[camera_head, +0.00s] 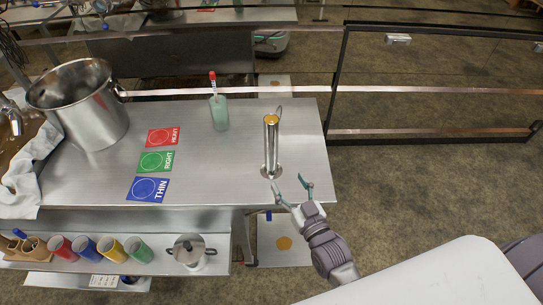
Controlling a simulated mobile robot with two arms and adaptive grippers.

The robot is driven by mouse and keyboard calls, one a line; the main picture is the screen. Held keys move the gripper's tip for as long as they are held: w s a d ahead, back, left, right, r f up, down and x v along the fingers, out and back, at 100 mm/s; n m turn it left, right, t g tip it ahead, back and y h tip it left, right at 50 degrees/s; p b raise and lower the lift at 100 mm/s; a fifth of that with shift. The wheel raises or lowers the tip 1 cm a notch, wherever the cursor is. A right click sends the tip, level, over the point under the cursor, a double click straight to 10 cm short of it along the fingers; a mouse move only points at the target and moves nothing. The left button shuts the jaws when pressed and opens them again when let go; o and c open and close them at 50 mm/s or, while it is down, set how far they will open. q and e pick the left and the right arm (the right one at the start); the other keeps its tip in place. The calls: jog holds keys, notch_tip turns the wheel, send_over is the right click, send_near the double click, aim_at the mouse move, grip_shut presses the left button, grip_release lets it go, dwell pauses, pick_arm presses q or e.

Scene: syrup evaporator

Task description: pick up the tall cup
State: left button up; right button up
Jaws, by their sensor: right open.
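The tall cup (271,148) is a slim metal cylinder with a round foot and amber-coloured contents at its top. It stands upright near the right end of the steel table (230,180). My right gripper (289,183) is open and empty, just to the right of and below the cup's foot in the head view. Its fingers point up the picture, and a small gap shows between them and the cup. My left gripper is out of view.
A green container (219,112) holding a red-topped stick stands left of the cup. Red (163,137), green (156,162) and blue (148,189) cards lie further left. A large steel pot (90,115) is at the far left. A lidded pot (188,253) and coloured cups sit on the lower shelf.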

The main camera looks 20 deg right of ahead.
aim_at(274, 155)
jog(key=w, duration=0.7)
jog(key=shift+w+a, duration=0.2)
jog(key=shift+a, duration=0.2)
jog(key=shift+w+a+p, duration=0.15)
jog(key=shift+w+p, duration=0.3)
jog(key=shift+w, duration=2.35)
jog(key=shift+r, duration=0.1)
grip_shut()
jog(key=shift+r, duration=0.1)
